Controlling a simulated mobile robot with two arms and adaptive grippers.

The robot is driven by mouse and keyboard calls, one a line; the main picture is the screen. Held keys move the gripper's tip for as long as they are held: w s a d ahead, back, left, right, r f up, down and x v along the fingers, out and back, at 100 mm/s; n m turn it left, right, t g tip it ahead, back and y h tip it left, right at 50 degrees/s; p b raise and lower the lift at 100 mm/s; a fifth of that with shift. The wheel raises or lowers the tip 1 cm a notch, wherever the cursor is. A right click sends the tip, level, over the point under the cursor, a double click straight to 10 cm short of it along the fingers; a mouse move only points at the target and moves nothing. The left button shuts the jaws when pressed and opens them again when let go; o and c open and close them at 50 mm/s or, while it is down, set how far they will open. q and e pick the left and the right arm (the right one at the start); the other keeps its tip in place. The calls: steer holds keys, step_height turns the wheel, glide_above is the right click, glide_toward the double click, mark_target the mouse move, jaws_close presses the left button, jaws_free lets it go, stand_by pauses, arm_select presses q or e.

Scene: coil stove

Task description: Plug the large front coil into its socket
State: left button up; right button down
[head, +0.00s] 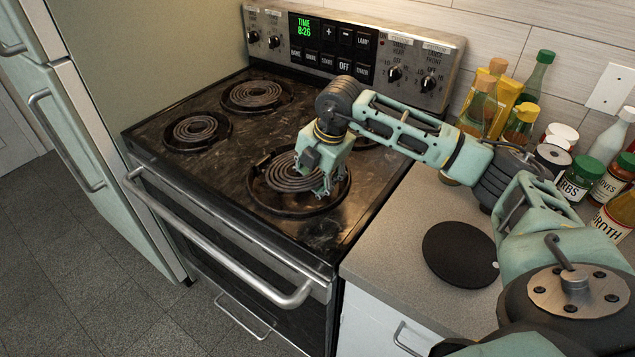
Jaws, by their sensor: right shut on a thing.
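The large front coil (283,176) is at the front right of the stove, over a dark round drip pan (277,205). The coil looks slightly raised and tilted against the pan, with the pan's rim showing around it. My right gripper (325,190) points down at the coil's right side and is shut on its edge. The gripper covers that part of the coil and pan, so the socket and the coil's prongs are hidden. My left gripper is not in view.
Other coils sit at the front left (196,130) and back left (256,95); another behind my right arm is mostly covered. A black disc (460,254) lies on the right counter (395,240). Bottles and jars crowd the counter's back. The oven handle (215,245) juts out in front.

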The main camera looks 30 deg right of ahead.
steer(key=c, duration=1.3)
jaws_free()
steer(key=shift+a+f, duration=0.2)
steer(key=shift+c, duration=0.2)
steer(key=shift+o, duration=0.9)
steer(key=shift+w, duration=0.25)
steer(key=o, duration=0.7)
steer(key=shift+w, duration=0.2)
steer(key=shift+s+d, duration=0.1)
steer(key=shift+s, duration=0.05)
steer(key=shift+r+p, duration=2.8)
steer(key=shift+r, duration=1.25)
steer(key=shift+f, duration=0.1)
